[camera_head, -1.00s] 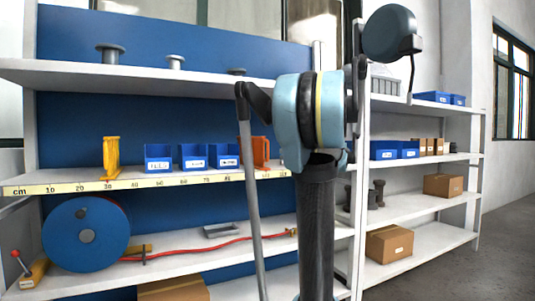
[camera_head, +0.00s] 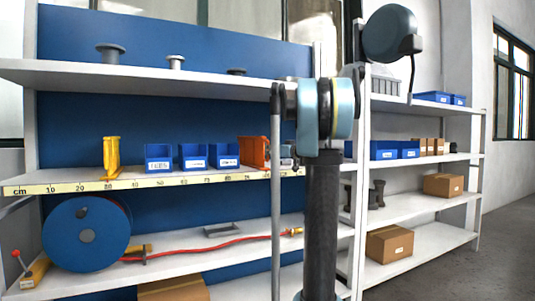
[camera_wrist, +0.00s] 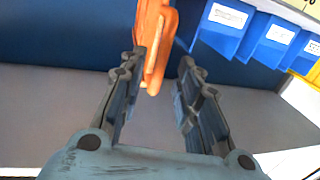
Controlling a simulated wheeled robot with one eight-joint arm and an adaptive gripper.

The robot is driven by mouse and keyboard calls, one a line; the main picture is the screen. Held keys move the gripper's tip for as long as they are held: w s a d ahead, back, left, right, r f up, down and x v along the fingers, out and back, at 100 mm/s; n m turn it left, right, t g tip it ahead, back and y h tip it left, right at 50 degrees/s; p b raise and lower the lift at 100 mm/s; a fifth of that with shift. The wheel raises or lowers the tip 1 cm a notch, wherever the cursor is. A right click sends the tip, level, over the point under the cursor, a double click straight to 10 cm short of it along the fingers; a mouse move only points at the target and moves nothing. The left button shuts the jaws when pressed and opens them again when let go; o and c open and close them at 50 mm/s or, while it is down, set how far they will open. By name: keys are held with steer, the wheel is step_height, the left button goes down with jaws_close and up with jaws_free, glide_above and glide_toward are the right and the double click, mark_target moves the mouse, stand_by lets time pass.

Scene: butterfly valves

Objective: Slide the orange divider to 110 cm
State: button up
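The orange divider (camera_head: 252,152) stands upright on the middle shelf, right of the blue bins, above the upper part of the scale; its exact reading is too small to tell. My gripper (camera_head: 288,156) is close to its right side in the head view, partly hidden by my arm. In the wrist view, my gripper (camera_wrist: 163,62) is open, its fingers spread. The divider (camera_wrist: 152,45) shows there at and between the fingertips, nearer the left finger. I cannot tell whether they touch. The cm scale (camera_head: 150,182) runs along the shelf's front edge; my arm hides its right end.
Several blue bins (camera_head: 193,157) stand left of the orange divider, and a yellow divider (camera_head: 111,157) stands farther left. A shelf post (camera_head: 361,200) is right of my arm. A blue reel (camera_head: 86,234) with a red hose lies on the shelf below.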

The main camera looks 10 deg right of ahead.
steer(key=shift+x, duration=2.25)
jaws_close()
